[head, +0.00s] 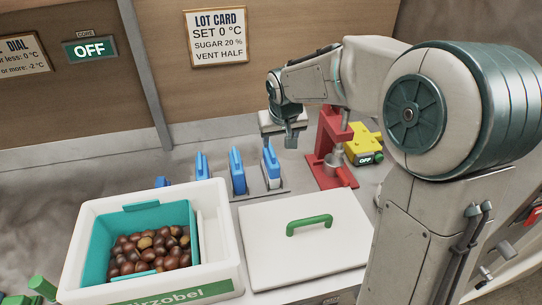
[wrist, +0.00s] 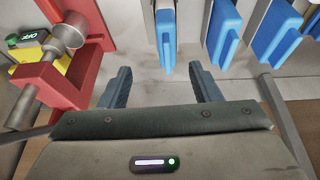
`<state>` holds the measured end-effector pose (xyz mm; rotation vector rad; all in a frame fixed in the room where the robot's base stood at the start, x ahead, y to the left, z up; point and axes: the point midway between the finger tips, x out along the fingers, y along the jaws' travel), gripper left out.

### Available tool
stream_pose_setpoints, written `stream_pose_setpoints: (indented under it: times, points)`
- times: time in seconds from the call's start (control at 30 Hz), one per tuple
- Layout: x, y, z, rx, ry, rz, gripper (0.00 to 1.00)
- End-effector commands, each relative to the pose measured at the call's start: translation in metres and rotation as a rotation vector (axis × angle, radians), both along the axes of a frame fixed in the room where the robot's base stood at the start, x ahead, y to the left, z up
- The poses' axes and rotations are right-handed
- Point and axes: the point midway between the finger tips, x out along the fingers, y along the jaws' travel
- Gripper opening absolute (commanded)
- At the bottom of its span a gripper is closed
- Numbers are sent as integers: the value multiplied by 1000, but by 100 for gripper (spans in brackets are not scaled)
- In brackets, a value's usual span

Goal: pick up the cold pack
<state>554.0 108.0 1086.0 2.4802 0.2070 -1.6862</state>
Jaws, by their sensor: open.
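Several blue cold packs stand upright in a row on the back counter. The rightmost pack in the head view (head: 271,167) has a white side; in the wrist view it appears as the blue-and-white pack (wrist: 166,38), ahead of the gap between my fingers. Another pack (head: 237,172) stands to its left in the head view and also shows in the wrist view (wrist: 223,35). My gripper (head: 291,140) is just behind and right of the rightmost pack in the head view. In the wrist view its fingers (wrist: 160,80) are apart, with nothing between them.
A red press (head: 330,150) and a yellow box (head: 365,145) reading OFF stand right of the packs. A white crate (head: 85,285) holds a teal bin of chestnuts. A white lid (head: 260,255) with a green handle lies in front of the packs.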

Motion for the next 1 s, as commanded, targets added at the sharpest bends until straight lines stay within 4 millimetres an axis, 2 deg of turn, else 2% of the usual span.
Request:
stream_pose_setpoints:
  times: [0.1,0.27,0.6,1.0]
  points:
    - [18,10,-5,27,-7,7,57]
    - [28,15,-16,38,-9,11,57]
    - [50,19,-72,38,-9,11,57]
    - [61,20,-102,37,-7,11,57]
